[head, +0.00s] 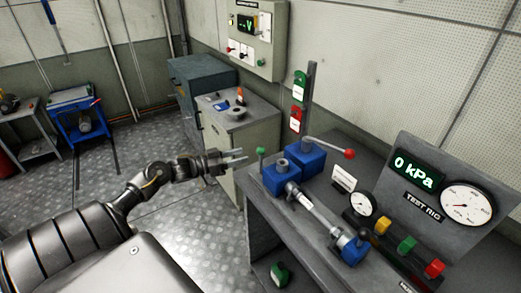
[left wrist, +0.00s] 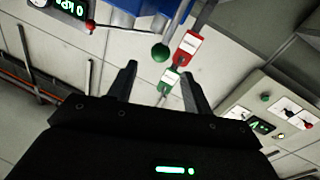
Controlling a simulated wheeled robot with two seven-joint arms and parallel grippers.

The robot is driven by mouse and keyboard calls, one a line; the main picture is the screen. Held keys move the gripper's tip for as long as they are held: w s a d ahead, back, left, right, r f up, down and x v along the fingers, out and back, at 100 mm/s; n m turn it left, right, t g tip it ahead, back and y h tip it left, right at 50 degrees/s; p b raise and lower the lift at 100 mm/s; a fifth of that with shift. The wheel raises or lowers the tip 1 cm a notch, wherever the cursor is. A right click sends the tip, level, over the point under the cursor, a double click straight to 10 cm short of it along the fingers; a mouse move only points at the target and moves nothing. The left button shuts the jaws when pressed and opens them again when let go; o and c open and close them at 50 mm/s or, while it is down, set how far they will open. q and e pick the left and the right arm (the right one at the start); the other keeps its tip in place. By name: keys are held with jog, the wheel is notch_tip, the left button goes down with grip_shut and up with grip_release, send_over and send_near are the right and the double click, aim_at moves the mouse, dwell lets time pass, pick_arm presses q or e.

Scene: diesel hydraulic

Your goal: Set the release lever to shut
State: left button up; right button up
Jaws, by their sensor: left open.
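The test rig's blue pump block (head: 306,158) stands on the grey bench. A short lever with a green knob (head: 262,152) rises at its left end; I take this as the release lever, though no label on it is readable. A longer lever with a red knob (head: 349,154) points right from the block. My left gripper (head: 242,156) is open and empty, just left of the green knob and apart from it. In the left wrist view the green knob (left wrist: 160,53) shows beyond my open fingers (left wrist: 157,72). My right gripper is out of view.
A post with a green tag (head: 299,84) and a red tag (head: 295,120) stands behind the block. The panel display (head: 418,168) reads 0 kPa. A gauge (head: 466,205) and colored buttons (head: 406,244) sit at right. A grey cabinet (head: 245,130) stands behind my gripper.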

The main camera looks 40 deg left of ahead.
aim_at(261, 149)
pick_arm(q)
jog(key=p+x, duration=0.2)
jog(key=x, duration=0.5)
jog(key=shift+w+r, duration=0.15)
jog(key=shift+w, duration=0.1)
jog(key=shift+w+d, duration=0.4)
jog(key=shift+w, duration=0.15)
jog(key=shift+c, duration=0.4)
grip_shut()
